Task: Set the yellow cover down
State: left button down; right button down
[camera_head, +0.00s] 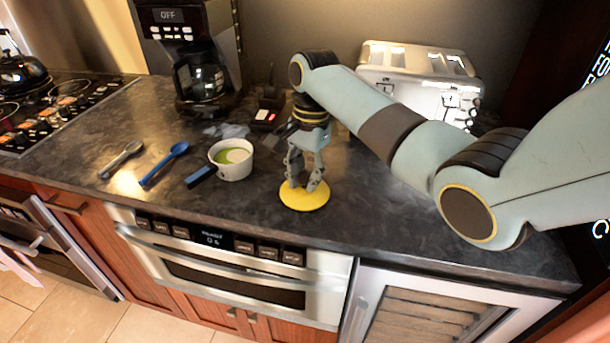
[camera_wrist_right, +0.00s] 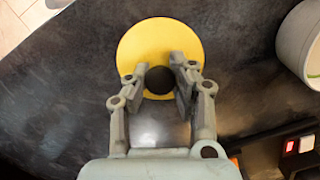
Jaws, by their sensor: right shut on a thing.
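The yellow cover (camera_head: 304,197) is a flat round disc with a dark knob at its centre. In the head view it is at or just above the dark countertop, right of the white bowl; I cannot tell whether it touches. My right gripper (camera_head: 304,187) comes down from above and is shut on the cover's knob. In the right wrist view the cover (camera_wrist_right: 150,38) lies beyond the fingertips, and the right gripper (camera_wrist_right: 160,80) has its two fingers on either side of the dark knob. My left gripper is not in view.
A white bowl (camera_head: 232,172) with green contents and a dark blue handle stands left of the cover. A blue spoon (camera_head: 165,162) and a grey spoon (camera_head: 121,160) lie further left. A coffee maker (camera_head: 205,75) and a toaster (camera_head: 415,65) stand behind. The counter's front edge is close.

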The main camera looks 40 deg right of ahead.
jog(key=c, duration=1.5)
grip_release()
jog(key=shift+f, duration=0.1)
jog(key=o, duration=0.4)
jog(key=shift+c, duration=0.2)
jog(key=r, duration=0.6)
jog(key=d+r, duration=0.1)
jog(key=r, duration=0.2)
jog(key=shift+w+r+b, duration=0.1)
jog(key=shift+w+b, duration=0.1)
jog(key=shift+b, duration=0.1)
jog(key=r+p, duration=0.1)
jog(key=r, duration=0.2)
jog(key=shift+d, duration=0.2)
